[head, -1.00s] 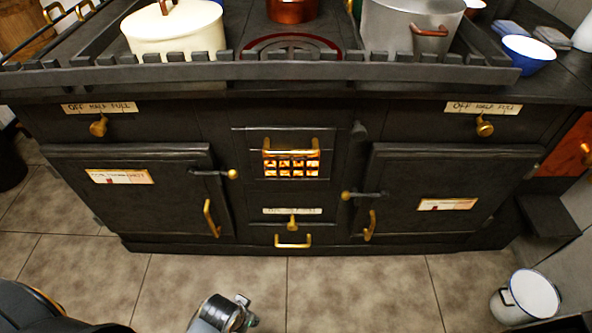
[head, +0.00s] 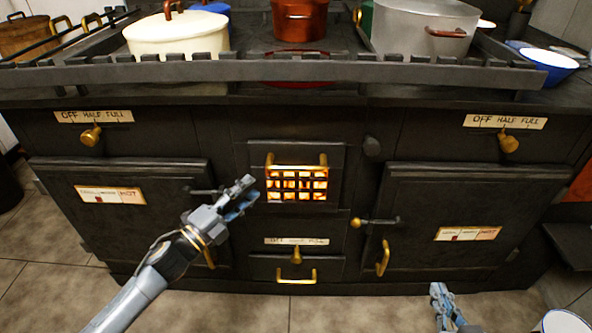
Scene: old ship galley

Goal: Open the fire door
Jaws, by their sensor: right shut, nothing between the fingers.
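The fire door (head: 255,190) is a small black panel in the middle of the stove front, with a glowing orange grate. It looks closed. A brass bar handle (head: 297,166) runs across the top of the grate. My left gripper (head: 250,190) is just left of the grate, in front of the stove, fingers pointing up and right. Its fingers lie close together in this view, and I cannot tell whether a gap is between them. It appears apart from the handle. My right gripper (head: 438,290) is low at the right, in front of the right oven door, shut and empty.
Oven doors stand left (head: 110,225) and right (head: 470,210), with brass handles. A drawer with a brass pull (head: 296,277) is below the grate. Pots, including a cream pot (head: 177,37), stand behind the stove rail (head: 300,68). A white pail (head: 565,322) is at lower right.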

